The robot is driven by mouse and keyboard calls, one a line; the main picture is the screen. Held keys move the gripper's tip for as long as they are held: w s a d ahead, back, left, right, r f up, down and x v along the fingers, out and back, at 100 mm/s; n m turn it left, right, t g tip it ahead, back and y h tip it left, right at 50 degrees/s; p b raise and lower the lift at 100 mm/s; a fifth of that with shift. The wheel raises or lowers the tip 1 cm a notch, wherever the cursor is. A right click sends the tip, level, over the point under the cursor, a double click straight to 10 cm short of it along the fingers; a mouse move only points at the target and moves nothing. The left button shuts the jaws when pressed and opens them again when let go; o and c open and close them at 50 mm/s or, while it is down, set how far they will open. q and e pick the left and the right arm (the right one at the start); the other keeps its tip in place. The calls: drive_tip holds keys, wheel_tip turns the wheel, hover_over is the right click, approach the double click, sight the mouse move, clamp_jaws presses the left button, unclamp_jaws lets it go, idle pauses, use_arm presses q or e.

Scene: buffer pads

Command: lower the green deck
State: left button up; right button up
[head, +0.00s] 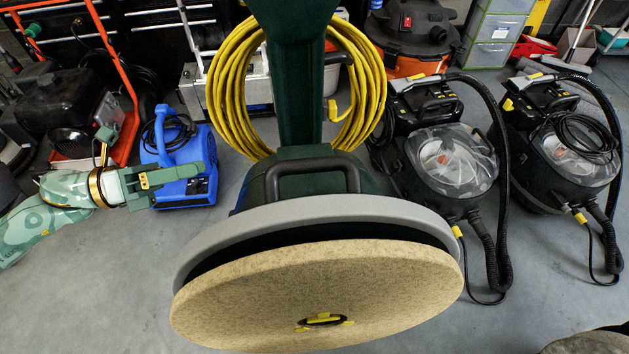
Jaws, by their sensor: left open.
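The green deck (375,184) belongs to an upright floor machine in the middle of the head view. It is tipped back, with a grey bumper ring (320,210) around it and its underside turned toward me. A round tan pad (320,285) with a yellow-and-black centre faces me below the ring. A dark carry handle (313,165) sits on the deck, and a green column (298,80) rises behind it. My left gripper (160,189) is open and empty, left of the deck and apart from it, in front of a blue blower. My right gripper is out of view.
The blue blower (200,178) stands at the left. A yellow cord coil (232,100) hangs behind the column. Two black vacuum machines (440,150) with hoses stand on the right. A tan round edge (590,344) shows at the bottom right. Grey floor (110,290) is clear at lower left.

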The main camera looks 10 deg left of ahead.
use_arm(q)
drive_tip(key=s+d+r+m+g, duration=0.1)
drive_tip(key=s+d+m+g, duration=0.1)
drive_tip(key=d+m, duration=0.1)
drive_tip(key=b, duration=0.3)
approach(295, 167)
drive_tip(key=shift+w+d+f+h, duration=0.4)
drive_tip(key=shift+w+d+f, duration=0.3)
drive_tip(key=shift+w+f, duration=0.15)
drive_tip(key=x, duration=0.7)
drive_tip(key=shift+d+r, duration=0.15)
drive_tip(key=shift+d, duration=0.1)
drive_tip(key=shift+w+d, duration=0.1)
drive_tip(key=shift+d, duration=0.2)
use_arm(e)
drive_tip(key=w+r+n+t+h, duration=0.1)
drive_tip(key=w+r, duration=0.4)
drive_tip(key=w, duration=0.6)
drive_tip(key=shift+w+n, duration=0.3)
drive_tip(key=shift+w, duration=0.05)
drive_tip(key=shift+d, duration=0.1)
